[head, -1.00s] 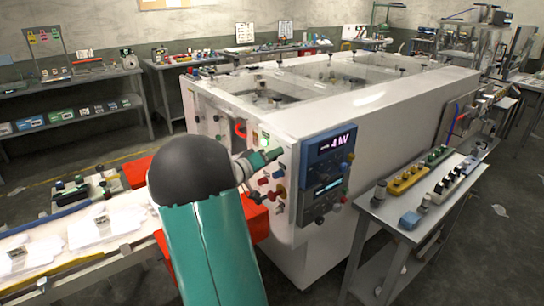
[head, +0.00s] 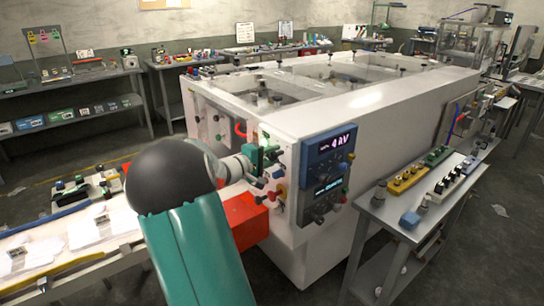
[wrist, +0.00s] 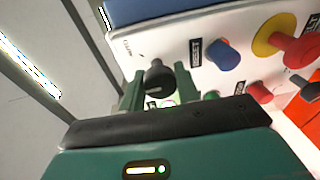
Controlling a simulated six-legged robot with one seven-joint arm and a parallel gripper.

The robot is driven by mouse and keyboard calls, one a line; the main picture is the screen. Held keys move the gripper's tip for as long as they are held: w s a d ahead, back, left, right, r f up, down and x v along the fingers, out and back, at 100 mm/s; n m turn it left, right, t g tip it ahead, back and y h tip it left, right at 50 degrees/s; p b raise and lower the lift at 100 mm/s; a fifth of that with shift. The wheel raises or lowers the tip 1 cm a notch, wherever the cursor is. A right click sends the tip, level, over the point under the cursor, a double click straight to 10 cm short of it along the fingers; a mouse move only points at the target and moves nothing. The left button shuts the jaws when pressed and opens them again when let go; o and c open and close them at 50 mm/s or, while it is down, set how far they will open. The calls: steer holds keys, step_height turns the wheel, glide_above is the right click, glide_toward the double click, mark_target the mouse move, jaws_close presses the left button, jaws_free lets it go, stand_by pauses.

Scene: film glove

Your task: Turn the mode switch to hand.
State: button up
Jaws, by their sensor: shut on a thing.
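The mode switch appears to be the black round knob (wrist: 158,76) on the white panel in the wrist view. Small print is beside it, too small to read. My gripper (wrist: 158,88) has one green finger on each side of the knob and is shut on it. In the head view my gripper (head: 264,160) is at the machine's front panel, left of the dark display box. The knob cannot be made out there.
A blue button (wrist: 222,53) labelled RESET, a red mushroom button (wrist: 296,47) with a yellow collar and a smaller red button (wrist: 260,92) sit right of the knob. A display box (head: 325,172) adjoins the panel. A side table (head: 408,215) stands to the right.

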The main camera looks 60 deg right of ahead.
steer(key=n, duration=0.4)
steer(key=shift+f+g+y, duration=0.15)
steer(key=shift+g+y, duration=0.15)
steer(key=n, duration=0.3)
steer(key=shift+n+g, duration=0.3)
steer(key=shift+n, duration=0.1)
steer(key=o, duration=1)
steer(key=shift+c, duration=0.2)
steer(key=v, duration=1.4)
steer(key=shift+r, duration=0.25)
steer(key=shift+d, duration=0.1)
